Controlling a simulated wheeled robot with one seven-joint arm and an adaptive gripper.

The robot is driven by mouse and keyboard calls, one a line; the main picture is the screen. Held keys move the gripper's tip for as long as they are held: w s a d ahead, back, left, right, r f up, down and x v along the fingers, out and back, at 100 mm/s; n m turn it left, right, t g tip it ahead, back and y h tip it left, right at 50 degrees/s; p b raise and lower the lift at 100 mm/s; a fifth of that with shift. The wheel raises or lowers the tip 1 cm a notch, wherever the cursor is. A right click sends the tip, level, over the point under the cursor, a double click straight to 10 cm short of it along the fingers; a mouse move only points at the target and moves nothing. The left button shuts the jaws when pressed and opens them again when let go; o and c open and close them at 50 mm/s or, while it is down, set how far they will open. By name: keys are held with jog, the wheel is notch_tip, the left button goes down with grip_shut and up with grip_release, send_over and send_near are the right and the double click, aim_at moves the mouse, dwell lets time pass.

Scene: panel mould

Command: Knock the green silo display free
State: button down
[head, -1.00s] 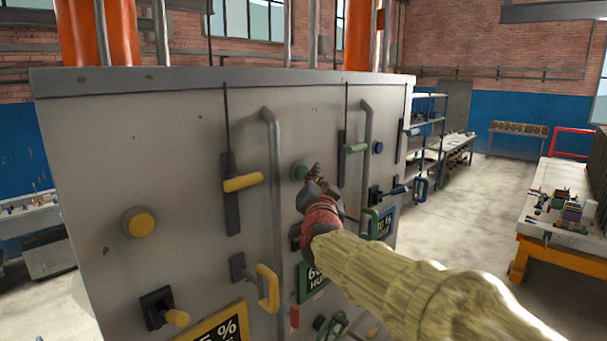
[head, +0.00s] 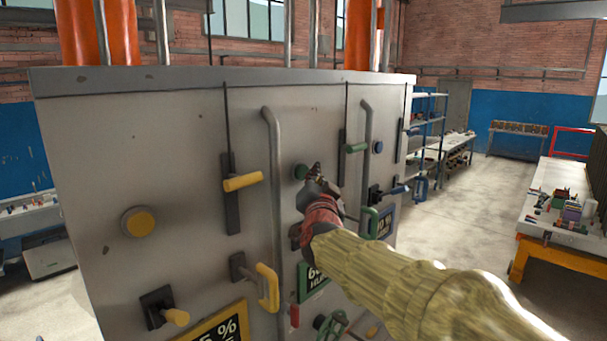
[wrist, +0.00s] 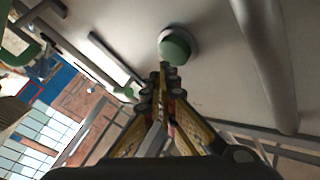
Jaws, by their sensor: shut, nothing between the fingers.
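The green-framed display (head: 309,284) is a dark sign with white figures, low on the grey panel (head: 190,120). My forearm hides its right part. A round green button (head: 300,172) sits above it, and also shows in the wrist view (wrist: 176,46). My gripper (head: 317,167) is in front of the panel, beside that button and well above the display. In the wrist view my gripper (wrist: 164,68) is shut and empty, with its tips just below the button. I cannot tell whether they touch it.
A vertical grey pipe (head: 273,180) stands out left of my gripper. A yellow lever (head: 243,182), a yellow handle (head: 268,287) and a green lever (head: 356,148) also project from the panel. A yellow-framed sign (head: 220,325) is lower left. Open floor (head: 465,210) lies to the right.

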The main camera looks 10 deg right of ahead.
jog(key=shift+w+a, duration=0.25)
jog(key=shift+w, duration=0.1)
jog(key=shift+w+a+r, duration=0.1)
jog(key=shift+w+a, duration=0.25)
dwell(1.1)
dwell(0.4)
jog(key=shift+s+d+b, duration=0.55)
jog(key=shift+s, duration=0.15)
jog(key=s+d+b, duration=0.1)
jog(key=s, duration=0.1)
jog(key=s+d+b, duration=0.2)
dwell(0.4)
